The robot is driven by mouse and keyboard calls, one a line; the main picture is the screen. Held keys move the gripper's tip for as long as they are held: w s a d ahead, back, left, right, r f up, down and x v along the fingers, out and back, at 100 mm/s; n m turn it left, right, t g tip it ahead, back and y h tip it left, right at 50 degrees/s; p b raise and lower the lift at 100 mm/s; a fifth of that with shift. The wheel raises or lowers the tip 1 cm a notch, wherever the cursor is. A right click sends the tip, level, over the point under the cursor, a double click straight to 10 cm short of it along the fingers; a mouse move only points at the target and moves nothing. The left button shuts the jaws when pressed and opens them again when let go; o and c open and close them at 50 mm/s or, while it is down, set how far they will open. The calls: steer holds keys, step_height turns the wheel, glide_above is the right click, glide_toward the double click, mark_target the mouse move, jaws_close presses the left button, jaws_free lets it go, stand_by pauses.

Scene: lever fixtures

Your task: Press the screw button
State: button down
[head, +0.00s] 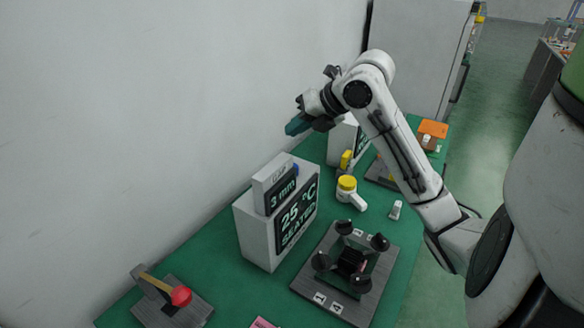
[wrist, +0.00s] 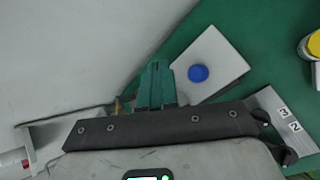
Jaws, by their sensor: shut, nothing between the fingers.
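A small white box (head: 267,175) with a dark display reading "3 mm" sits on top of a larger white box (head: 252,232) whose display reads "25 °C SEATED". A blue button (head: 295,169) shows at the small box's right end. In the wrist view a round blue button (wrist: 198,73) lies on a white box top (wrist: 222,62), just right of my fingertips. My gripper (head: 296,126) has teal fingers and is held in the air above and behind the boxes, apart from the button. It is shut and empty; the fingers (wrist: 155,84) are together in the wrist view.
A dark plate with several black knobs (head: 350,262) stands to the right, a lever with a red ball (head: 180,296) at front left. A yellow-capped white part (head: 347,188) and another display box (head: 342,140) stand farther back. The wall (head: 150,110) is close on the left.

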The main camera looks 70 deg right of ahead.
step_height(320, 180, down, 6)
steer(key=b, duration=0.3)
steer(key=shift+f+b, duration=0.45)
steer(key=shift+b, duration=0.25)
steer(key=shift+f+b, duration=0.95)
steer(key=shift+b, duration=0.55)
stand_by(2.1)
stand_by(0.4)
steer(key=shift+r+p, duration=0.4)
steer(key=shift+r, duration=0.6)
steer(key=shift+r+p, duration=1.3)
steer(key=shift+r, duration=1.2)
